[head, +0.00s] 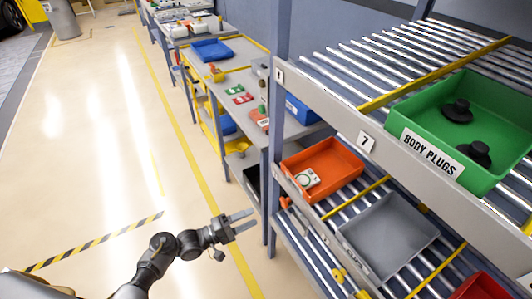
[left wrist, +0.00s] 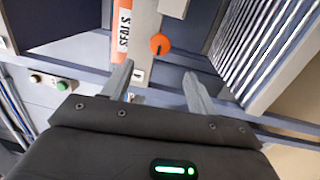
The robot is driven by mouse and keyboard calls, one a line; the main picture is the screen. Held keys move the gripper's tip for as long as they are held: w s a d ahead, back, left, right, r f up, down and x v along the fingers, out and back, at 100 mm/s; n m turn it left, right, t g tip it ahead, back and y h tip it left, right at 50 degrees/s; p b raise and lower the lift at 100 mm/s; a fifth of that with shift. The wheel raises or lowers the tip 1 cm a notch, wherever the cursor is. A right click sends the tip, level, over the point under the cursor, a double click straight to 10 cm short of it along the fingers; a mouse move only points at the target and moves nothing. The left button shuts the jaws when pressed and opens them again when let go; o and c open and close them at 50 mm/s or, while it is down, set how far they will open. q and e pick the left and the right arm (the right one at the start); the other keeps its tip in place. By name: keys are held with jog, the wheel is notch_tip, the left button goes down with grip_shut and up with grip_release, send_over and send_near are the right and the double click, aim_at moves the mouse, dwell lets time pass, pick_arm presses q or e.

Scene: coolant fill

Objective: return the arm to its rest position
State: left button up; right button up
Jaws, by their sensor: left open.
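My left gripper (head: 240,223) is open and empty, held out over the floor beside the shelf rack. Its arm comes in from the bottom left of the head view. In the left wrist view the two fingers (left wrist: 157,82) stand apart with nothing between them. An orange round knob (left wrist: 160,44) and an orange-and-white label (left wrist: 124,30) show beyond the fingers. My right gripper is not in view.
A flow rack (head: 365,165) fills the right side, with a green bin (head: 425,118) of black plugs, an orange bin (head: 345,155) and a grey bin (head: 385,235). Workbenches (head: 240,85) run behind it. The pale floor (head: 90,140) at left is clear.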

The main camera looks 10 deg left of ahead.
pick_arm(q)
jog(key=a+f+m+y, duration=0.3)
jog(key=f+y, duration=0.1)
jog(key=f, duration=0.3)
jog(key=a+f+m+y, duration=0.2)
jog(key=f+y, duration=0.1)
jog(key=f, duration=0.5)
jog(key=s+a+f+m+g+y, duration=0.1)
jog(key=s+a+f+y, duration=0.15)
jog(key=f, duration=0.25)
jog(key=s+a+f+m+g+y, duration=0.1)
jog(key=s+f+g, duration=0.1)
jog(key=s+f, duration=0.3)
jog(key=s+a+f+m+g+y+b, duration=0.1)
jog(key=s+a+f+m+g+y, duration=0.25)
jog(key=s+f, duration=1)
jog(key=s+f+g, duration=0.1)
jog(key=s+g, duration=0.1)
jog(key=s, duration=0.8)
jog(key=s+f+g+y, duration=0.1)
jog(key=s+f+g, duration=0.1)
jog(key=s, duration=0.8)
jog(key=shift+s+d+b, duration=0.25)
jog(key=shift+d+b, duration=0.05)
jog(key=shift+b, duration=0.05)
